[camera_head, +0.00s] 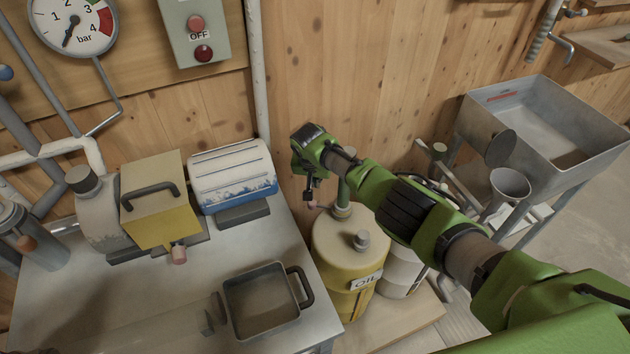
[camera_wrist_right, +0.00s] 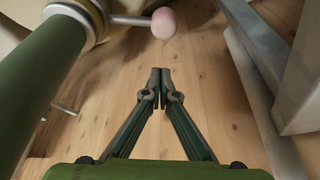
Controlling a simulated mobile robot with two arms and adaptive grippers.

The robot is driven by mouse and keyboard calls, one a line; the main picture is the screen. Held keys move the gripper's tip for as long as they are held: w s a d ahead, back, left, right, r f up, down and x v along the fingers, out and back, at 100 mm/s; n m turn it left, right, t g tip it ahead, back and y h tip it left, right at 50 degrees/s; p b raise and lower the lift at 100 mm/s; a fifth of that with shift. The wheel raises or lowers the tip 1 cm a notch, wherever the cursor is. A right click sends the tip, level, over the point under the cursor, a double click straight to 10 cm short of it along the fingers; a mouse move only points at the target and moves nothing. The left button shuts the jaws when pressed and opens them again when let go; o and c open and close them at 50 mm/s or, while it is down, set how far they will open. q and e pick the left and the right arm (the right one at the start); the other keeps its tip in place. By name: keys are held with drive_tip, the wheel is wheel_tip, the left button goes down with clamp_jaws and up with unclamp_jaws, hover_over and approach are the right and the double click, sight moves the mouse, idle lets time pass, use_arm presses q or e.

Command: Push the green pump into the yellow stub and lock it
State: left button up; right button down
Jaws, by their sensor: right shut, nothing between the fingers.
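The green pump (camera_head: 344,187) stands upright on top of the yellow oil drum, partly hidden by my right arm. Its lower end meets a yellowish collar, the stub (camera_head: 342,211). In the wrist view the green tube (camera_wrist_right: 42,85) fills the left side and ends at a pale metal ring (camera_wrist_right: 80,18). A metal lever with a pink knob (camera_wrist_right: 163,22) sticks out from the ring. How deep the pump sits cannot be told. My right gripper (camera_head: 308,198) is just left of the pump, near the knob; its fingers (camera_wrist_right: 160,88) are shut and empty, apart from the knob.
The oil drum (camera_head: 345,285) stands right of the metal bench (camera_head: 60,300). On the bench are a handled pan (camera_head: 262,323), a yellow box (camera_head: 155,210) and a white-blue unit (camera_head: 232,175). A wooden wall is behind. A grey trough (camera_head: 550,120) stands at the right.

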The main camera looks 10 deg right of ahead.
sight(321, 206)
drive_tip(key=s+p, duration=0.1)
drive_tip(key=s+a+f+p, duration=0.1)
drive_tip(key=s+p, duration=0.1)
drive_tip(key=shift+s+a+f, duration=0.1)
drive_tip(key=shift+s+a, duration=0.1)
drive_tip(key=shift+s, duration=0.05)
drive_tip(key=shift+p, duration=0.35)
